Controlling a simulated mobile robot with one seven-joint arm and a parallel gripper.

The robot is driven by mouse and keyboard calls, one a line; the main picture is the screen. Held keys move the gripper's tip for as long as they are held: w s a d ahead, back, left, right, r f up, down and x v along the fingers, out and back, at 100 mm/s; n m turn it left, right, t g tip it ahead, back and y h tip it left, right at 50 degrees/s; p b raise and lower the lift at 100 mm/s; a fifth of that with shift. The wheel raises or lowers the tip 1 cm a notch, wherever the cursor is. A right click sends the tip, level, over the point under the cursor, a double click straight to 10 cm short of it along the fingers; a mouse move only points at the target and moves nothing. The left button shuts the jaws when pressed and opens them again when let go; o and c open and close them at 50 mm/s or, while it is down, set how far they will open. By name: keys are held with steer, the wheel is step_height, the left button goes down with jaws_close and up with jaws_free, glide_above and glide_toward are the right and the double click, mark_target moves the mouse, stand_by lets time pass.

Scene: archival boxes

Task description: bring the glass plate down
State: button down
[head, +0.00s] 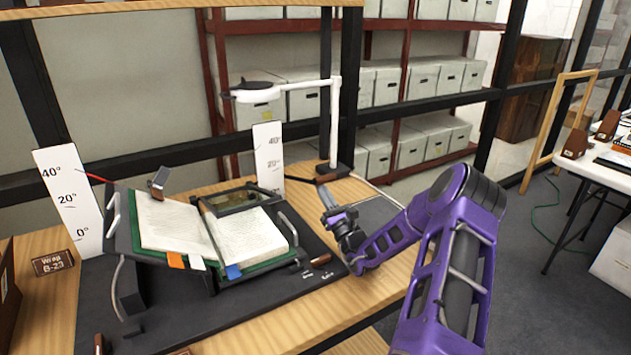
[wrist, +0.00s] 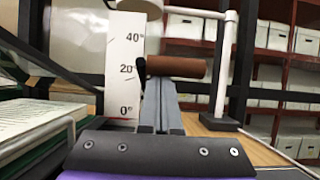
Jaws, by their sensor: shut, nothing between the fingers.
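The glass plate (head: 243,199) is a dark-framed pane over the upper part of the open book's right page; I cannot tell whether it touches the page. The book (head: 172,225) lies in a black cradle with green boards, and its page edges show at the left of the wrist view (wrist: 35,122). My gripper (head: 328,196) is to the right of the cradle, shut and empty, pointing toward the back of the table. In the wrist view its fingers (wrist: 160,100) reach toward a brown cylindrical handle (wrist: 178,67); contact is unclear.
White angle scales stand left (head: 68,200) and behind (head: 268,155) the cradle. A white lamp (head: 334,120) rises from a black base at the back. Another brown handle (head: 320,260) is at the cradle's front right. Shelves of boxes (head: 390,85) stand behind the black frame.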

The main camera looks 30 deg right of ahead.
steer(key=s, duration=1)
steer(key=shift+s+d+r+p, duration=0.15)
steer(key=shift+s+r+p, duration=0.15)
steer(key=shift+s, duration=0.1)
steer(key=shift+w, duration=0.15)
